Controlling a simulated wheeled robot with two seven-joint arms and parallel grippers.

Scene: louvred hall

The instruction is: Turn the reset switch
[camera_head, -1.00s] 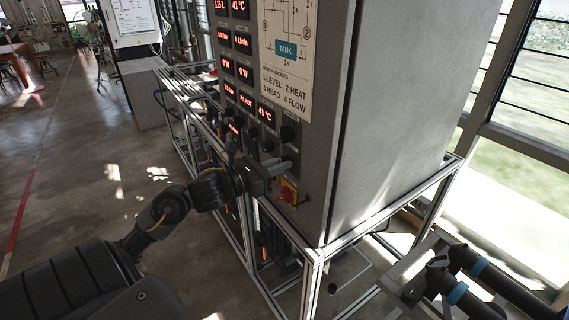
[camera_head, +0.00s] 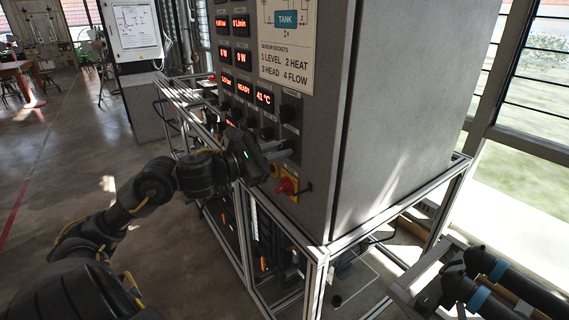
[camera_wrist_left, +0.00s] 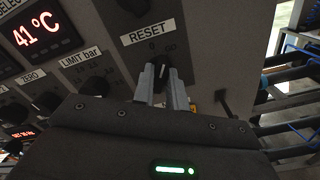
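The reset switch (camera_wrist_left: 160,70) is a small black knob under the white RESET label (camera_wrist_left: 148,33) in the left wrist view, with a 0 and a GO mark above it. My left gripper (camera_wrist_left: 162,78) points at it from below in that view, its two grey fingers a narrow gap apart, one on each side of the knob. I cannot tell whether they touch it. In the head view my left gripper (camera_head: 286,151) is at the lower right of the panel (camera_head: 312,165) and hides the knob. My right gripper is not in view.
A red emergency knob on a yellow plate (camera_head: 293,197) sits just below my left gripper. Other black knobs (camera_head: 287,113) and red displays (camera_head: 264,97) are above it. A metal frame (camera_head: 316,255) surrounds the cabinet. Open floor (camera_head: 60,170) lies to the left.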

